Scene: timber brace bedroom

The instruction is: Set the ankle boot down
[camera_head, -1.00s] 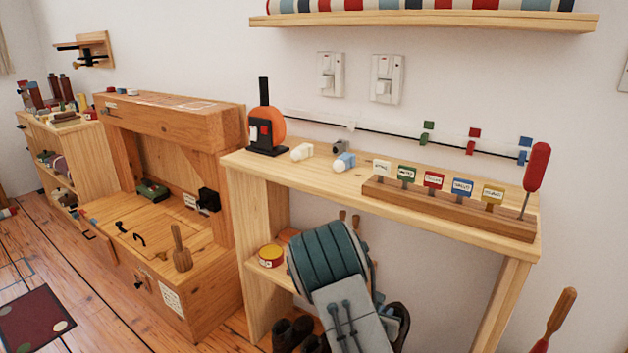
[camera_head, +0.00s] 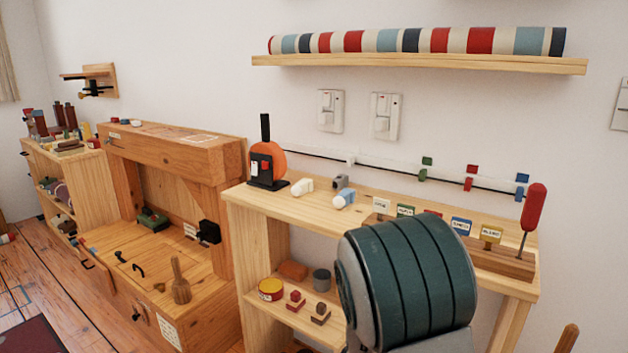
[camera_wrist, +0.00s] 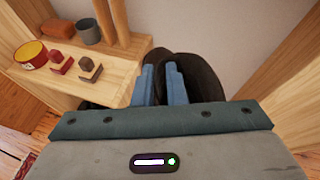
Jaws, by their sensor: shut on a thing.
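The ankle boot (camera_wrist: 205,78) is dark brown and shows in the wrist view just beyond the gripper housing. My gripper (camera_wrist: 161,80) has its blue fingers shut on the boot. The housing hides the boot's lower part, so I cannot tell whether it touches anything below. In the head view my own arm covers the gripper and the boot.
Left of the boot in the wrist view is a wooden shelf board (camera_wrist: 110,75) with a yellow-and-red tin (camera_wrist: 30,55), a grey cup (camera_wrist: 88,32) and small stamp-like blocks. A pale wooden panel (camera_wrist: 285,85) stands to the right. The workbench top (camera_head: 240,190) is above.

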